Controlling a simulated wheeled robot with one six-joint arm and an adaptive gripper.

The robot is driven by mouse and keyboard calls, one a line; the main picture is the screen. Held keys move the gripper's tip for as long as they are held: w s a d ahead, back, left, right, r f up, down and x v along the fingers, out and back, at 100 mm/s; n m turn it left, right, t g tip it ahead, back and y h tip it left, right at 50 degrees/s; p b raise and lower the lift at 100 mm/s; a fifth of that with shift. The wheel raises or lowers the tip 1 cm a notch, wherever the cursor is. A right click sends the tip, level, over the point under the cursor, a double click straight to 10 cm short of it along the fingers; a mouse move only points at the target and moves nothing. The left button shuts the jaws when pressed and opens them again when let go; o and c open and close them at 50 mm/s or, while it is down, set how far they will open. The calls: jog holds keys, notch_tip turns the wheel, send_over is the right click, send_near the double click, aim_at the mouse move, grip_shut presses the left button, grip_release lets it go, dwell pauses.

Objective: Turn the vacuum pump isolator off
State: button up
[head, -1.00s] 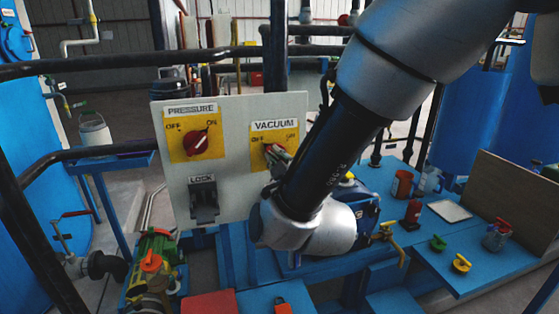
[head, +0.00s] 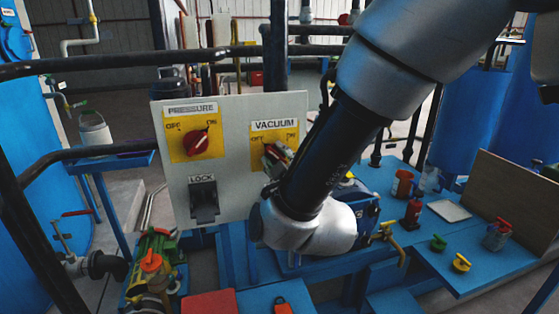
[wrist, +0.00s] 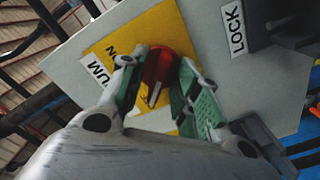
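The vacuum isolator is a red rotary knob (head: 268,157) on a yellow plate under a VACUUM label, with OFF on the left and ON on the right. In the wrist view, the red knob (wrist: 161,66) sits between the two grey-green fingers of my gripper (wrist: 163,72), which appear closed on its sides. Its white pointer line shows in the wrist view and points towards the OFF side of the plate. In the head view my arm and wrist cover the lower right of this switch, and my gripper (head: 275,160) is partly hidden.
The PRESSURE knob (head: 197,143) is left of the vacuum switch on the same grey panel (head: 232,190). A dark LOCK block (head: 204,207) sits below it. Dark pipes run left of and above the panel. A blue bench (head: 400,260) with small valves and bottles is right.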

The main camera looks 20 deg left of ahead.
jog(key=v, duration=1.2)
